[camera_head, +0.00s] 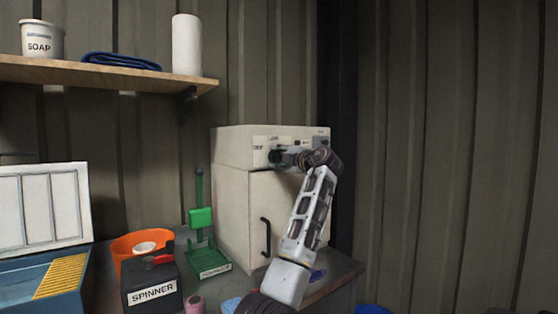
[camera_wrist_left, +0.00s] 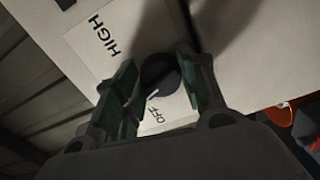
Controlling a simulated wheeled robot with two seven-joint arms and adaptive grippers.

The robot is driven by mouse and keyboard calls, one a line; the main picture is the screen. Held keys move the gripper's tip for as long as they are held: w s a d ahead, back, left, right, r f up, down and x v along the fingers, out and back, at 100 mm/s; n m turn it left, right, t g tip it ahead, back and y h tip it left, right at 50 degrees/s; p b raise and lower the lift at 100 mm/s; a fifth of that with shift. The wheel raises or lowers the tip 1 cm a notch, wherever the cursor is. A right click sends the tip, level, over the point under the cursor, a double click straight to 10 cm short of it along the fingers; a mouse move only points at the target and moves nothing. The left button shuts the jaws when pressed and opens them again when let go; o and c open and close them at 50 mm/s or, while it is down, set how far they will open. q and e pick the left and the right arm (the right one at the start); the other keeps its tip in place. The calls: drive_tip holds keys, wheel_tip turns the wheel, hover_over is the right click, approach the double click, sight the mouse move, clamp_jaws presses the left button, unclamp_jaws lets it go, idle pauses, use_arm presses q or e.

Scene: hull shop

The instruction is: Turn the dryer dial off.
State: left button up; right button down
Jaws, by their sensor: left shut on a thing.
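The cream dryer (camera_head: 232,148) stands on the bench with a control panel across its upper front. My left gripper (camera_head: 278,156) is at the left part of that panel and hides most of the dial in the head view. In the left wrist view the dark round dial (camera_wrist_left: 160,76) sits between the fingers of my left gripper (camera_wrist_left: 163,88), which is shut on it. The HIGH label (camera_wrist_left: 103,38) is at the upper left. My right gripper is not in view.
The dryer door has a black handle (camera_head: 265,236). A wooden shelf (camera_head: 100,72) hangs at the upper left.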

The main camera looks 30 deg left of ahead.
use_arm(q)
drive_tip(key=n, duration=0.6)
drive_tip(key=shift+b, duration=0.3)
drive_tip(key=shift+n, duration=0.8)
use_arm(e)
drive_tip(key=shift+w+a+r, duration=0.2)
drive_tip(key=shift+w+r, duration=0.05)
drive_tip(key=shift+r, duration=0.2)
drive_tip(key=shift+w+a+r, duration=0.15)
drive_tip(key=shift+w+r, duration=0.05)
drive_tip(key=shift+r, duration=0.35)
use_arm(q)
drive_tip(key=o, duration=1)
drive_tip(key=shift+o, duration=0.2)
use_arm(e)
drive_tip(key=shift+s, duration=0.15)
use_arm(q)
drive_tip(key=shift+d, duration=0.1)
